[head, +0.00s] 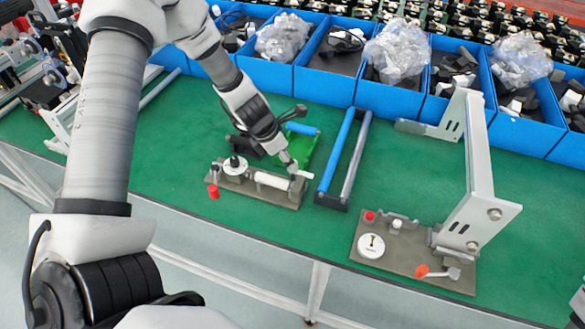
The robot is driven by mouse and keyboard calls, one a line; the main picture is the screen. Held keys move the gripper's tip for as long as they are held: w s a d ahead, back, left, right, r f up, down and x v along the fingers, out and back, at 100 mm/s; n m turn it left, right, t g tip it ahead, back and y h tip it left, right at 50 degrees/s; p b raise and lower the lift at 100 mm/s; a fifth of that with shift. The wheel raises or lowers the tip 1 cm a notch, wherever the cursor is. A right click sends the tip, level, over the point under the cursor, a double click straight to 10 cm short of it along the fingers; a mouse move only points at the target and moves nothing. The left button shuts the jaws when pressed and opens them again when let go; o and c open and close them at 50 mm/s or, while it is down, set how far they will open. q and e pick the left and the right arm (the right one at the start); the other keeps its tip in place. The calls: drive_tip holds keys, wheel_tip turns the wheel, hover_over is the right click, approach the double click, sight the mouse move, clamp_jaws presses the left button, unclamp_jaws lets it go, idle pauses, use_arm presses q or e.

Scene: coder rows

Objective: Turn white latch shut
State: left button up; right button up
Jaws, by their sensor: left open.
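A white latch (301,174), a small bar, shows at the right end of the left grey-brown base plate (288,198). A white cylinder (272,180) lies along the plate beside it. A white round part with a black knob (235,165) sits at the plate's left end, and a red knob (213,191) is at its front left corner. My left gripper (289,163) points down just above the latch end of the plate. It is open, but its fingers are small here, and I cannot tell if they touch the latch. My right gripper is out of view.
Two rails, blue and grey (346,155), stand right of the plate. A second fixture (400,264) with a white dial and tall bracket (480,180) is further right. Blue bins (385,99) line the back. Green table (300,240) is clear in front.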

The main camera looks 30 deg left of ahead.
use_arm(q)
drive_tip(key=b+x, duration=0.1)
drive_tip(key=x, duration=0.1)
drive_tip(key=b+x, duration=0.1)
drive_tip(key=x, duration=0.2)
drive_tip(key=shift+w+r, duration=0.15)
drive_tip(key=shift+w, duration=0.2)
drive_tip(key=shift+s+a+r, duration=0.1)
drive_tip(key=shift+s+r, duration=0.2)
drive_tip(key=shift+r, duration=0.05)
drive_tip(key=shift+s, duration=0.1)
drive_tip(key=shift+c, duration=1.1)
clamp_jaws()
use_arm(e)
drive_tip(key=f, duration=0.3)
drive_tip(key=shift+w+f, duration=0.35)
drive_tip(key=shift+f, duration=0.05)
